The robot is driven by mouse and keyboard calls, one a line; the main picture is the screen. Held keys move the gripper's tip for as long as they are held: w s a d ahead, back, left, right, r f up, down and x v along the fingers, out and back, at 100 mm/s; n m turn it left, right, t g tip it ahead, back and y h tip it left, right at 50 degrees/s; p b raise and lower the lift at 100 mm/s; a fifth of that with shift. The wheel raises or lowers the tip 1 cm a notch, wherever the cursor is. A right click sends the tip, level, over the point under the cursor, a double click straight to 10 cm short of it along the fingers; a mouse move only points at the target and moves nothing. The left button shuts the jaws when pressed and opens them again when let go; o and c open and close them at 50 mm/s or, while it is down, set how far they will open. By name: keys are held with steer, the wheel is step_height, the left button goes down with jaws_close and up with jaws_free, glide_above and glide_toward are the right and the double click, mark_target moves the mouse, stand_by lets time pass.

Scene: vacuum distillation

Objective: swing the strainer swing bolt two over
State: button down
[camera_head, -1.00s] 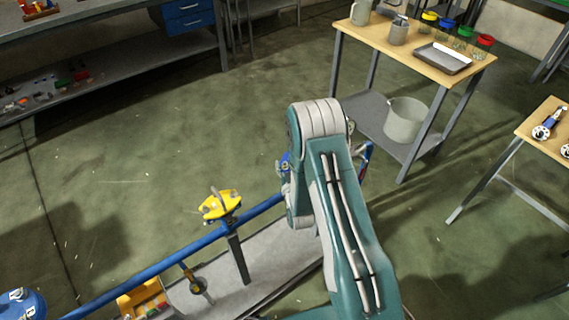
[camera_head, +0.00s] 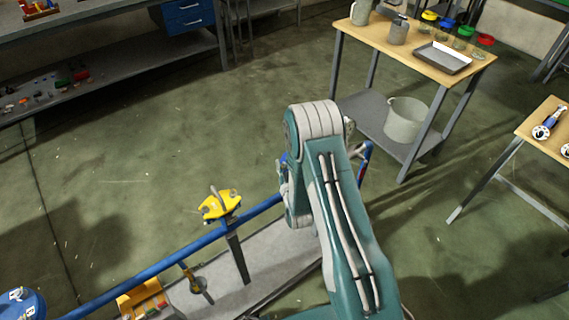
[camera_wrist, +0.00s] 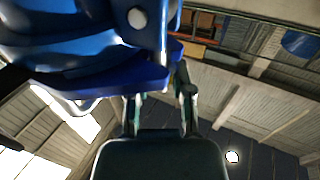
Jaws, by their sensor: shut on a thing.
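The blue strainer (camera_wrist: 90,45) fills the upper left of the wrist view, close up, with a pale round bolt end or knob on its face. In the head view my arm hides most of it; a blue piece (camera_head: 364,163) shows right of the arm. My gripper (camera_wrist: 160,98) reaches up to the strainer's lower edge in the wrist view, its two fingers either side of the picture's middle. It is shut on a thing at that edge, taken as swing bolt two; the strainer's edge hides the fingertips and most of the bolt.
A blue pipe (camera_head: 160,266) runs left from the strainer, with a yellow part (camera_head: 220,205) on it. A yellow bin (camera_head: 143,299) stands below the pipe. A wooden-topped table (camera_head: 400,48) with a bucket (camera_head: 404,120) on its shelf stands behind. The floor between is clear.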

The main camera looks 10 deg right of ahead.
steer(key=shift+s+a+f+n+t+y, duration=0.4)
steer(key=shift+a+f+n+y, duration=0.8)
steer(key=shift+n, duration=2.45)
steer(key=shift+s+a+f+n+t+y, duration=0.6)
steer(key=shift+n+y, duration=1.15)
steer(key=shift+n, duration=1.95)
steer(key=shift+s+a+f+n+t+y, duration=0.15)
steer(key=shift+a+f+n+y, duration=0.9)
steer(key=shift+n, duration=2.6)
steer(key=shift+w+d+f+y, duration=0.1)
steer(key=shift+d+f+y, duration=0.2)
steer(key=shift+y, duration=0.3)
steer(key=c, duration=0.7)
jaws_free()
steer(key=shift+r, duration=0.1)
steer(key=shift+c, duration=0.2)
